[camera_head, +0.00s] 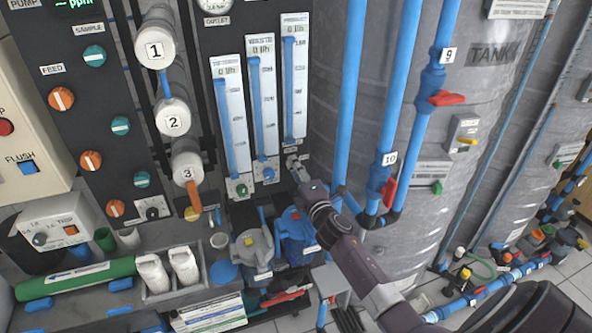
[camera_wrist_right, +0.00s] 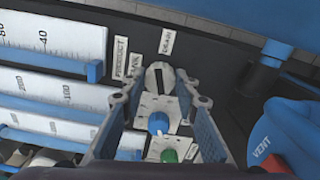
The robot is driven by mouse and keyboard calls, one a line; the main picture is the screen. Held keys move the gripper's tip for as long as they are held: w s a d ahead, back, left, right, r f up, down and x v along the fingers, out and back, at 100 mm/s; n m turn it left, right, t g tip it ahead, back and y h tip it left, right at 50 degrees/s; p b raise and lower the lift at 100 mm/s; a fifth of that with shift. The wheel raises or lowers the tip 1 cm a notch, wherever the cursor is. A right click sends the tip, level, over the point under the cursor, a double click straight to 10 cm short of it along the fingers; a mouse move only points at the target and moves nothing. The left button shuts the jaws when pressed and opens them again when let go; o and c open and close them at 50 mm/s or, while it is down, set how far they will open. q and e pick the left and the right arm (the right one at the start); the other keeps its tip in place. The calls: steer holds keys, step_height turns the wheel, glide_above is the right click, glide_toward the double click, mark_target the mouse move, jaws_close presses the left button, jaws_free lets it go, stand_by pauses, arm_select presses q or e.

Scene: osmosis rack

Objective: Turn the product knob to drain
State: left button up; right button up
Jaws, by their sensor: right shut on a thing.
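The product knob (camera_wrist_right: 159,78) is a round grey dial with a dark bar across it, on the dark panel. In the wrist view the bar runs nearly straight up the picture, between a PRODUCT label (camera_wrist_right: 120,66) and a smaller label on the left and a DRAIN label (camera_wrist_right: 166,42) on the upper right. My right gripper (camera_wrist_right: 161,82) has a finger on each side of the knob and is shut on it. In the head view my right gripper (camera_head: 298,170) reaches the panel below the rightmost flow meter and mostly hides the knob. My left gripper is out of view.
Blue (camera_wrist_right: 158,122) and green (camera_wrist_right: 169,155) knobs sit close beside my right fingers. Blue pipes with red valve handles (camera_head: 446,98) stand right of my arm. White numbered canisters (camera_head: 155,50) are at left.

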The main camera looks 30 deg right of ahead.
steer(key=shift+f+m, duration=0.1)
steer(key=shift+m, duration=1.9)
steer(key=o, duration=1.1)
steer(key=shift+o, duration=0.2)
steer(key=shift+s, duration=0.1)
steer(key=v, duration=1.2)
